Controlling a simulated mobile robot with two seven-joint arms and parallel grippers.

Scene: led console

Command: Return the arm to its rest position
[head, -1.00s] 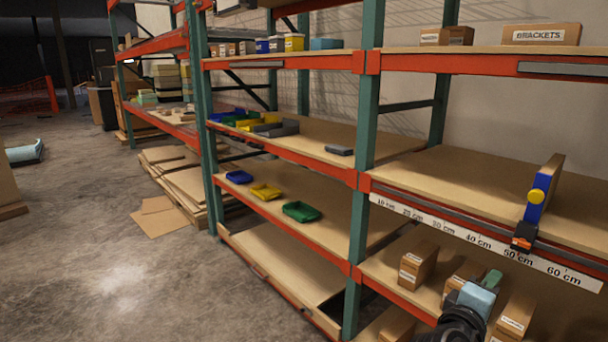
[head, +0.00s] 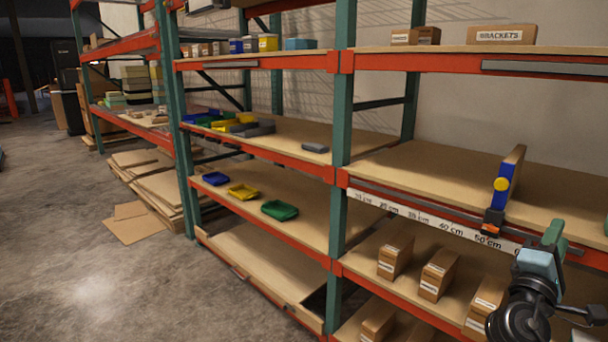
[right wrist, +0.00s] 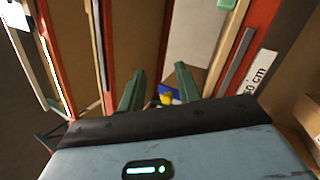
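A blue upright slider (head: 503,190) with a yellow knob (head: 501,184) stands at the shelf's front edge. Its dark and orange base (head: 493,221) is just above the 50 cm mark of the white scale strip (head: 450,229). My right gripper (head: 554,234) is in front of the shelf, to the right of the slider and apart from it. In the right wrist view its two green fingers (right wrist: 160,92) are spread with nothing between them. The blue and yellow slider parts show beyond the fingertips. My left gripper is in neither view.
Cardboard boxes (head: 438,275) stand on the lower shelf left of my right arm. Orange shelf beams (head: 420,212) and a green upright post (head: 340,150) are close by. Small bins (head: 280,210) lie on the left shelf.

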